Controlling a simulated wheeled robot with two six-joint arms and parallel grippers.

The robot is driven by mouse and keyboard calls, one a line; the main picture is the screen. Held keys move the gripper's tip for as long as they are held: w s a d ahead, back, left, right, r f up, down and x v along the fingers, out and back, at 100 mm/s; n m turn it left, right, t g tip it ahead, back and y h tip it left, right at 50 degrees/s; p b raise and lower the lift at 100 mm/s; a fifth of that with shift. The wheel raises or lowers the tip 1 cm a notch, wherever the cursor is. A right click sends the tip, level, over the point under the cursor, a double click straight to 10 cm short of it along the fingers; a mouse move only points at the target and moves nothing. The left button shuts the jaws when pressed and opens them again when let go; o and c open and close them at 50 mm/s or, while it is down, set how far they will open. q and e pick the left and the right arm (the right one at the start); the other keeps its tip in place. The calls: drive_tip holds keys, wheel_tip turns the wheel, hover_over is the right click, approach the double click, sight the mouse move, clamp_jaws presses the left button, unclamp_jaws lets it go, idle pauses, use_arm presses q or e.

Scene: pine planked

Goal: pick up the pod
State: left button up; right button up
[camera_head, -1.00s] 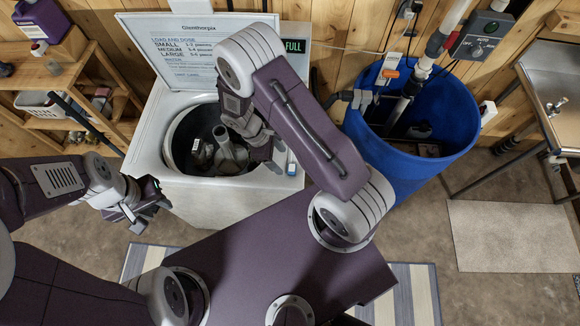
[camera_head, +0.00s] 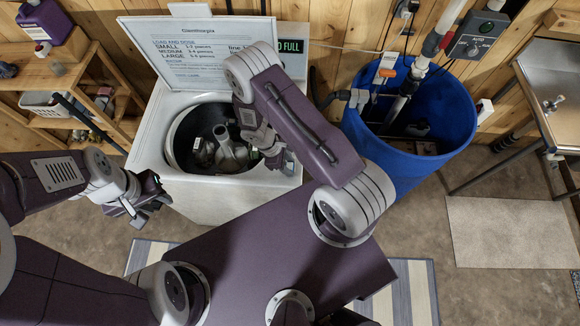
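I cannot clearly make out the pod. My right gripper (camera_head: 279,160) points down over the right front rim of the open white washer (camera_head: 205,203); its fingers are partly hidden by its own wrist, and I cannot tell whether they hold anything. It covers the spot where a small white and blue item showed earlier. My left gripper (camera_head: 140,213) hangs left of the washer's front, away from it, with its fingers apart and nothing seen between them.
The washer's lid (camera_head: 200,52) stands raised, and its drum holds grey parts (camera_head: 228,150). A blue barrel (camera_head: 440,150) with pipes stands to the right. A wooden shelf (camera_head: 65,82) is at the left, a metal sink (camera_head: 550,85) at the far right.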

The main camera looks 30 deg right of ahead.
drive_tip(key=shift+c, duration=1)
drive_tip(key=shift+r, duration=0.1)
drive_tip(key=shift+w+r, duration=0.1)
drive_tip(key=shift+r, duration=0.15)
drive_tip(key=r, duration=0.1)
drive_tip(key=r+b, duration=0.2)
drive_tip(key=shift+s+a+r, duration=0.2)
drive_tip(key=shift+s+r, duration=0.05)
drive_tip(key=shift+s, duration=0.05)
drive_tip(key=s+a+r+b, duration=0.2)
drive_tip(key=s+a+r, duration=0.3)
drive_tip(key=s+r, duration=0.2)
drive_tip(key=s, duration=0.2)
drive_tip(key=shift+s+a, duration=0.25)
drive_tip(key=shift+s, duration=0.15)
